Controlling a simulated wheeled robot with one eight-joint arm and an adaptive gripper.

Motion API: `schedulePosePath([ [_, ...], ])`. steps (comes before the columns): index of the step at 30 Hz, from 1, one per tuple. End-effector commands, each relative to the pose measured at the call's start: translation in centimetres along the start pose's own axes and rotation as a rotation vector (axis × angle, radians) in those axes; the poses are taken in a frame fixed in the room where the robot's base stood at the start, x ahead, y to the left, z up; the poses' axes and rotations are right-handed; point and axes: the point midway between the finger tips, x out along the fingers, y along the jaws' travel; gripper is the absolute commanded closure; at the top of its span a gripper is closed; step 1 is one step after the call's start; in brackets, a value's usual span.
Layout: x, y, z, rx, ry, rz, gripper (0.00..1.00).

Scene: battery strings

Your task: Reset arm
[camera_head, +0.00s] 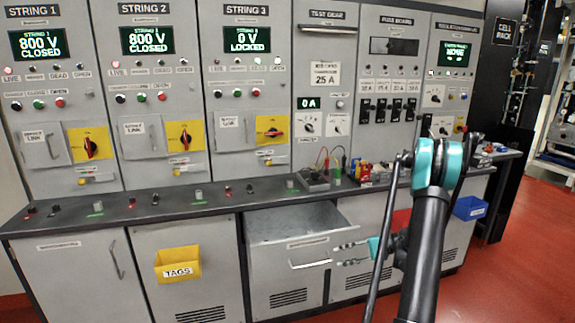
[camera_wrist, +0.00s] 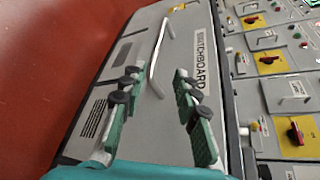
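My gripper (camera_head: 337,255) is in front of the lower cabinets, near the front of a pulled-out drawer (camera_head: 292,222). Its two fingers stand apart, with nothing between them. In the wrist view my gripper (camera_wrist: 157,75) is also open. The drawer's bar handle (camera_head: 310,265) lies just left of the fingertips in the head view. In the wrist view the handle (camera_wrist: 160,55) shows beyond the fingertips, and no grip on it is visible. The drawer looks empty in the part that I can see. My arm is bent at the right of the head view.
A counter (camera_head: 150,209) runs below the string panels. A yellow TAGS bin (camera_head: 178,264) hangs on a lower door. A blue bin (camera_head: 469,208) hangs at the right. A meter with leads (camera_head: 313,180) stands on the counter. Red floor (camera_head: 530,250) is clear at the right.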

Motion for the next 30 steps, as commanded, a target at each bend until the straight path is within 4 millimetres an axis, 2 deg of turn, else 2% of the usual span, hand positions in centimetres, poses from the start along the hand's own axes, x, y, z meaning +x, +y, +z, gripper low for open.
schedulePosePath([
  [8,1.4,-1.4,2.2,-0.017,0.069,0.092,0.69],
  [16,3.3,-2.2,6.7,-0.081,0.198,0.277,0.69],
  [23,3.9,-1.1,11.0,-0.173,0.308,0.454,0.69],
  [30,3.4,1.3,15.5,-0.301,0.412,0.647,0.69],
])
